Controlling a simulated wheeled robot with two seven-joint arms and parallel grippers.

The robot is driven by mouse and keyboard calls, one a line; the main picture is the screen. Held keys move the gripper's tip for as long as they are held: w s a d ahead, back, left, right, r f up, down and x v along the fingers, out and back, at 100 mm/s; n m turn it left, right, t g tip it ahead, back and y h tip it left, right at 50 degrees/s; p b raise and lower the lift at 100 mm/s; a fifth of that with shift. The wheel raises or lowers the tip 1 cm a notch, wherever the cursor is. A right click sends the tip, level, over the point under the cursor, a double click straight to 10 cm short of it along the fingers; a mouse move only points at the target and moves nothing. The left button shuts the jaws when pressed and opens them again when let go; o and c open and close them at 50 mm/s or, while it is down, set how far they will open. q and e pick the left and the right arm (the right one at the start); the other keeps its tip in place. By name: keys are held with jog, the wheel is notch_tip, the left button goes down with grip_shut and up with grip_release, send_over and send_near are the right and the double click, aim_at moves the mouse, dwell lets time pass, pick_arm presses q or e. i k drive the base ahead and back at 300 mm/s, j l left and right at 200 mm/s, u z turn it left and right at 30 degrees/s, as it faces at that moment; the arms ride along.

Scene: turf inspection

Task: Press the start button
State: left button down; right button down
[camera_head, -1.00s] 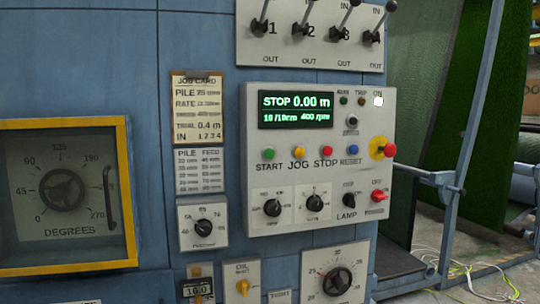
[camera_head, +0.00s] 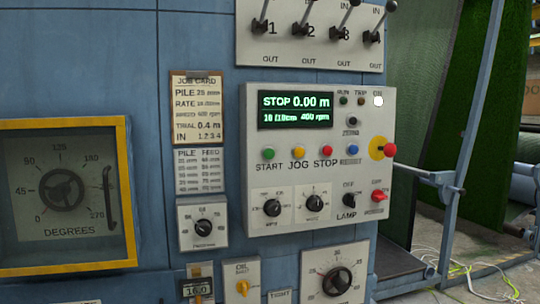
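The green start button (camera_head: 268,154) sits at the left of a row of buttons on the pale control panel (camera_head: 380,222), above the printed word START. To its right are a yellow JOG button (camera_head: 299,153), a red STOP button (camera_head: 327,152) and a blue RESET button (camera_head: 354,150). The display (camera_head: 295,106) above reads STOP 0.00 m, with 400 rpm on the line below. The white ON lamp (camera_head: 378,100) at the panel's top right looks lit. Neither of my grippers is in view.
A red emergency knob on a yellow plate (camera_head: 377,148) sticks out at the panel's right. Levers (camera_head: 310,30) project above the panel. Dials and switches lie below it. A glazed, yellow-framed degree dial (camera_head: 128,190) is at left. A blue metal frame (camera_head: 447,190) stands at right.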

aim_at(269, 153)
jog(key=z, duration=1.65)
jog(key=k+j+z, duration=0.25)
jog(key=k+j, duration=0.45)
